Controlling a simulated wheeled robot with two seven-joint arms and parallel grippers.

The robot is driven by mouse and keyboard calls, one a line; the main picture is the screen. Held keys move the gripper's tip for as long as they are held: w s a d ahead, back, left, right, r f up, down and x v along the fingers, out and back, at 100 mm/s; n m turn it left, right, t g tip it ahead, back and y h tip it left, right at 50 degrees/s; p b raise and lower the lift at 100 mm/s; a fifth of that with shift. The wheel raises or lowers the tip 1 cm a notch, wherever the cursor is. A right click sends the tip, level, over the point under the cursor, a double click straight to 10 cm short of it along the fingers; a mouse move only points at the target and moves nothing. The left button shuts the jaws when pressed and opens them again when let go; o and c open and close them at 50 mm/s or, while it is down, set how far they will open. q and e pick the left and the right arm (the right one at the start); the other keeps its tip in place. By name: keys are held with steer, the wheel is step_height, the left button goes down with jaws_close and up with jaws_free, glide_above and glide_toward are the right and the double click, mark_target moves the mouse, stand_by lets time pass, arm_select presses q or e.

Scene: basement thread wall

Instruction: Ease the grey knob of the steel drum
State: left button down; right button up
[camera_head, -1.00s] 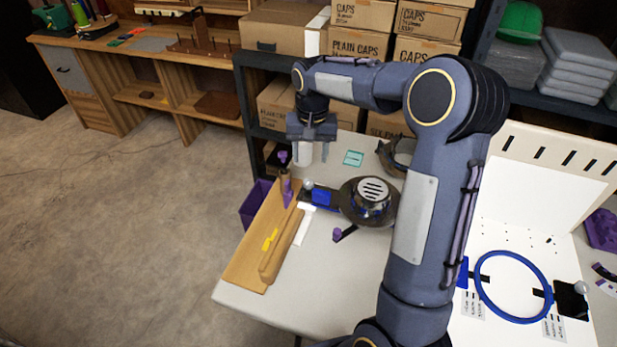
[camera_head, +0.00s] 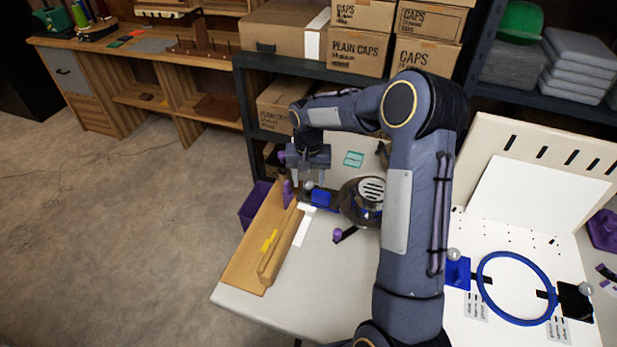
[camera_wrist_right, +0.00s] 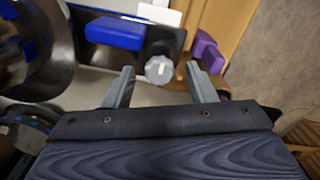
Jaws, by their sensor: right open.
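The grey knob (camera_wrist_right: 159,69) is small and fluted, and lies between and just beyond my right fingertips in the wrist view. It also shows in the head view (camera_head: 309,185), at the left end of the dark bracket beside the steel drum (camera_head: 352,205). Part of the drum shows at the left of the wrist view (camera_wrist_right: 55,60). My right gripper (camera_wrist_right: 159,80) is open, with one finger on either side of the knob's line and a gap at each side. In the head view my right gripper (camera_head: 307,172) hangs over the knob. My left gripper is not in view.
A blue block (camera_wrist_right: 115,33) sits on the bracket close to the knob. A purple part (camera_wrist_right: 206,51) stands near my right finger, by the wooden board (camera_head: 247,255). A blue hoop (camera_head: 515,287) lies on the white panel. The front of the table (camera_head: 300,300) is clear.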

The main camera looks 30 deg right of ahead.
steer(key=c, duration=1)
steer(key=shift+n, duration=0.3)
steer(key=n, duration=0.3)
steer(key=shift+r+n+p, duration=0.1)
steer(key=shift+n+p, duration=0.2)
steer(key=shift+n, duration=0.1)
steer(key=n, duration=0.4)
steer(key=shift+p, duration=0.3)
steer(key=n, duration=0.5)
steer(key=shift+p, duration=0.35)
steer(key=shift+n, duration=1.9)
